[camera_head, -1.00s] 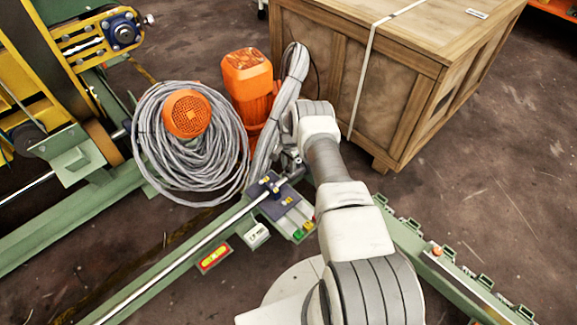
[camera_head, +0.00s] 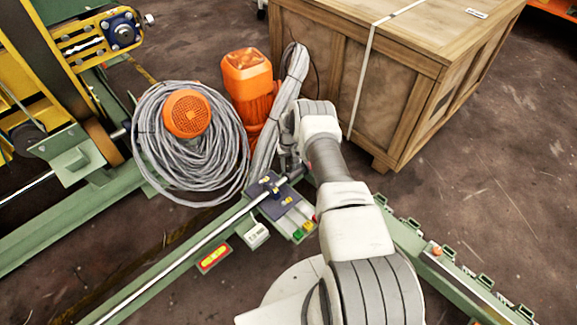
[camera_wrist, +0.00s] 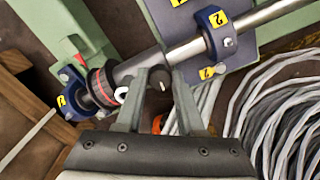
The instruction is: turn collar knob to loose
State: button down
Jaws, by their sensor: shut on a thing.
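A grey collar sits on the steel shaft (camera_wrist: 183,51). The collar knob (camera_wrist: 160,78) looks like a small grey piece with a white mark, standing out from that collar. My gripper (camera_wrist: 160,84) has its two fingers on either side of the knob and is shut on it. The fingers hide the knob's sides, so its exact turn is hard to read. In the head view my gripper (camera_head: 287,162) is at the far end of the shaft (camera_head: 225,222), largely hidden by my wrist, and the knob cannot be made out.
Blue bearing blocks with yellow labels (camera_wrist: 217,32) hold the shaft. A black-and-red ringed part (camera_wrist: 101,86) is beside the collar. Coiled grey cable (camera_head: 160,165), an orange motor (camera_head: 249,85) and a wooden crate (camera_head: 400,90) stand close around my gripper.

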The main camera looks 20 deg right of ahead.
aim_at(289, 167)
jog(key=n, duration=0.7)
dwell(0.6)
jog(key=c, duration=0.5)
grip_release()
jog(key=shift+r, duration=0.1)
notch_tip(289, 167, up, 17)
jog(key=p, duration=0.6)
jog(key=shift+r, duration=0.15)
jog(key=shift+r, duration=0.1)
